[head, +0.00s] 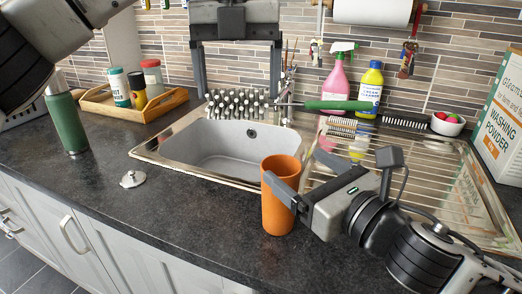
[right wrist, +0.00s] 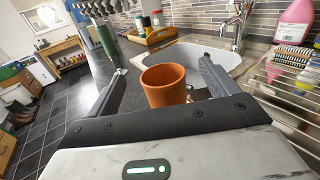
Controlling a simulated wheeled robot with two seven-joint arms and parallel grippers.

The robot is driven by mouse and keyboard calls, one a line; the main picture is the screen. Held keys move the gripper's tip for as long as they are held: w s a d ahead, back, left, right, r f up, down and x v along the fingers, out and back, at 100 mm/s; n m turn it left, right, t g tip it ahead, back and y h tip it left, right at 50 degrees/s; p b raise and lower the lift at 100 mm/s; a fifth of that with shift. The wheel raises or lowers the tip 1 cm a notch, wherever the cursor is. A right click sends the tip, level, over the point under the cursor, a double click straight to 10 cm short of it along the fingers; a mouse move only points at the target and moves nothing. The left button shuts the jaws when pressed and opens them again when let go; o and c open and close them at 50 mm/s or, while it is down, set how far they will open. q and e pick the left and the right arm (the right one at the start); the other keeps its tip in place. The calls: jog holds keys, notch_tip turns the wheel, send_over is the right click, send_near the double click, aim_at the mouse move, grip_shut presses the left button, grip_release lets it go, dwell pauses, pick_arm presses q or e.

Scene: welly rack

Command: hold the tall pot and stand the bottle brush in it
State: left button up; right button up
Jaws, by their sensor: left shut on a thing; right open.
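The tall pot (head: 277,215) is an orange cylinder standing upright on the dark worktop in front of the sink. It also shows in the right wrist view (right wrist: 164,88). My right gripper (head: 290,166) is open, with its fingers on either side of the pot; clear gaps show in the wrist view. The bottle brush (head: 335,105) has a green handle pointing right and a pale bristle head at left. My left gripper (head: 240,97) is shut on it and holds it level above the sink. Its fingers show at both ends of the bristles; the exact contact is unclear.
The sink (head: 215,147) lies behind the pot, with a ribbed drainer (head: 430,175) to its right. A plug (head: 132,179) and a green flask (head: 67,125) are at left. A wooden tray (head: 100,108), pink bottle (head: 337,78) and yellow bottle (head: 370,90) stand further back.

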notch_tip(320, 180, down, 6)
jog(key=x, duration=0.7)
jog(key=shift+a, duration=0.2)
jog(key=shift+w+f, duration=0.15)
jog(key=c, duration=1)
dwell(0.4)
